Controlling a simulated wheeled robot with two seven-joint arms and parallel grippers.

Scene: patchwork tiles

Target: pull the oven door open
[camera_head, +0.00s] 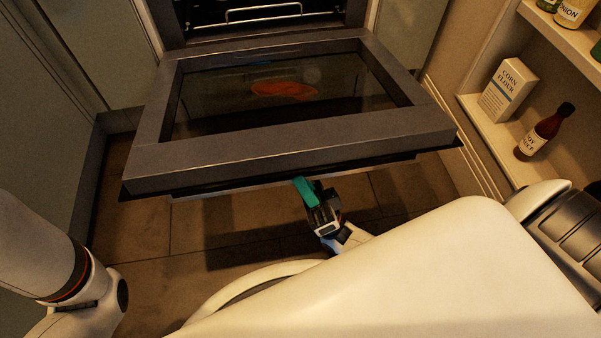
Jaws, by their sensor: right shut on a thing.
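The oven door (290,142) is swung down, close to flat, with its dark frame and glass panel facing up. Its front edge lies across the middle of the view. A light handle bar (230,186) shows partly under that edge. My right gripper (305,188), with teal fingertips, is at the front edge, right of its middle, shut on the handle; the door edge hides part of the grip. The oven opening (260,12) shows behind the door. My left arm shows at the lower left, but its gripper is out of view.
A wire rack (262,12) is inside the oven. Shelves on the right hold a corn flour box (508,90), a soy sauce bottle (543,132) and jars (572,12). Cabinet fronts (45,130) stand on the left. Tiled floor (215,225) is bare below the door.

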